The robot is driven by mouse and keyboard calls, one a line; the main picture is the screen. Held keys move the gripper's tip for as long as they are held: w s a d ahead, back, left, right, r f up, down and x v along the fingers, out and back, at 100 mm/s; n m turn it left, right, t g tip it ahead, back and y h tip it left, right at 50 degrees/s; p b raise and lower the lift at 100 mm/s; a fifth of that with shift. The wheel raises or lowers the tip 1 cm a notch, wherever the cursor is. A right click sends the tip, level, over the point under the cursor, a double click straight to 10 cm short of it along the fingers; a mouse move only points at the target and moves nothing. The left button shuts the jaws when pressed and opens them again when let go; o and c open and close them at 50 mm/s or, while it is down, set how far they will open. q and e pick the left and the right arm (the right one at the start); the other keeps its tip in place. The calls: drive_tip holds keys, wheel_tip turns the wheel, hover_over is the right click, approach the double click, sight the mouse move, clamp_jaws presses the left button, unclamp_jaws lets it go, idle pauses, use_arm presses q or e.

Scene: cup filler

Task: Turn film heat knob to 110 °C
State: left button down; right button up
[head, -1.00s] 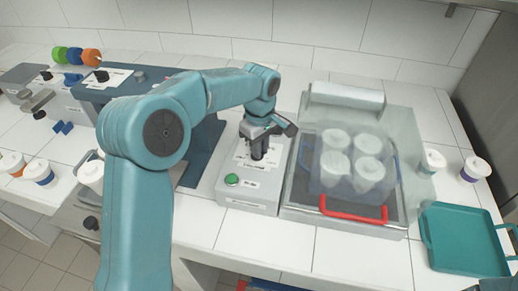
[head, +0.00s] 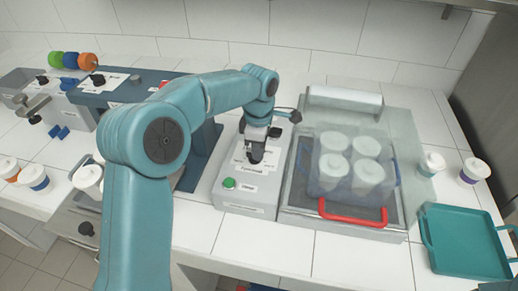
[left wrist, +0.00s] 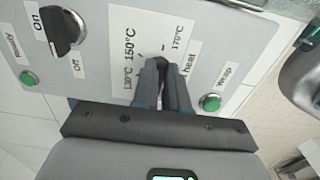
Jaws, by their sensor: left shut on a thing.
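The film heat knob (left wrist: 160,62) is a dark knob on a white scale label marked 130 °C, 150 °C and 170 °C, with the word "heat" beside it. My left gripper (left wrist: 164,82) is shut on it, and the fingers hide most of it, so its pointer cannot be read. In the head view my left gripper (head: 257,150) points down onto the grey control box (head: 238,208), left of the film wrapper. My right gripper is not in view.
A black on/off knob (left wrist: 62,30) and a green wrap button (left wrist: 210,102) flank the heat scale. The wrapper's red handle (head: 352,216) and covered cups (head: 350,158) are to the right. A teal tray (head: 468,240) lies farther right.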

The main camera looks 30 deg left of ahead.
use_arm(q)
drive_tip(key=shift+a+f, duration=0.1)
drive_tip(key=shift+a, duration=0.05)
drive_tip(key=c, duration=1.3)
unclamp_jaws()
drive_tip(key=shift+o, duration=0.7)
drive_tip(key=shift+a, duration=0.1)
drive_tip(key=shift+r, duration=0.4)
wheel_tip(320, 180, up, 16)
drive_tip(key=p, duration=0.2)
drive_tip(key=shift+f, duration=0.25)
drive_tip(key=shift+s, duration=0.15)
